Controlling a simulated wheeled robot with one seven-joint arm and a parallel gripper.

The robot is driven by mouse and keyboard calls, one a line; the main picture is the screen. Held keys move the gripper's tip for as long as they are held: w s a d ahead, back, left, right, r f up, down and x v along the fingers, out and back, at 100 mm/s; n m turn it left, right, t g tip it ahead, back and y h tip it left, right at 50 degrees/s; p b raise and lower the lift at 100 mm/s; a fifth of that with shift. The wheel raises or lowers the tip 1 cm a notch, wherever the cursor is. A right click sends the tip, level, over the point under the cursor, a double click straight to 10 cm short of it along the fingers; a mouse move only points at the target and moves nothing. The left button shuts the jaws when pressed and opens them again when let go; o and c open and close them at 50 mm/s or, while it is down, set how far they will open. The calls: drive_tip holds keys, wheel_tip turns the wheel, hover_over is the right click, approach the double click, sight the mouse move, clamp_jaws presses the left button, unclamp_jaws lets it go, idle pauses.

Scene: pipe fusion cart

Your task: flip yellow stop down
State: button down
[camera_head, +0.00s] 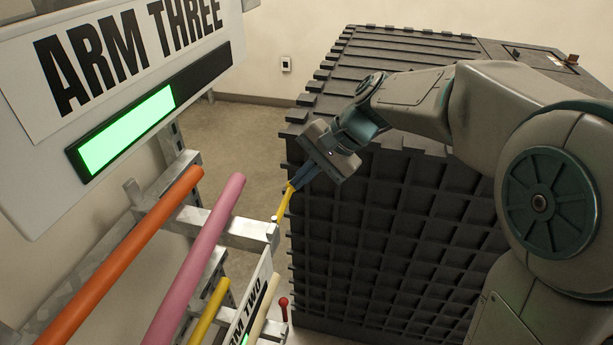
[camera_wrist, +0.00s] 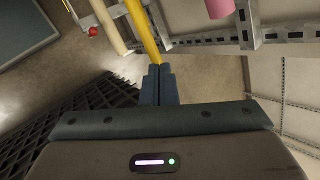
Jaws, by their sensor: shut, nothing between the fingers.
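The yellow stop (camera_head: 284,204) is a thin bar at the right end of the upper metal arm of the rack. In the head view it points up and slightly right from the arm's end. My gripper (camera_head: 293,184) is shut with nothing between its fingers, and its tips are at the upper end of the stop. In the wrist view, the closed fingertips (camera_wrist: 159,68) meet the near end of a yellow bar (camera_wrist: 145,33). Whether they touch or only overlap it, I cannot tell.
An orange pipe (camera_head: 130,250) and a pink pipe (camera_head: 197,255) rest on the metal arm (camera_head: 235,230). Below are a yellow pipe (camera_head: 209,312), a cream pipe (camera_head: 264,308) and a red knob (camera_head: 283,301). A large dark ribbed crate (camera_head: 390,225) stands right behind my gripper.

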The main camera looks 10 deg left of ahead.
drive_tip(key=s+d+f+v, duration=0.1)
drive_tip(key=v, duration=1.2)
drive_tip(key=s+d+f+n+t+h, duration=0.4)
drive_tip(key=s+d+f+h, duration=0.3)
drive_tip(key=s+d+f, duration=0.7)
drive_tip(key=s+d, duration=0.1)
drive_tip(key=d, duration=0.1)
drive_tip(key=shift+d+p, duration=0.3)
drive_tip(key=shift+s+a, duration=0.1)
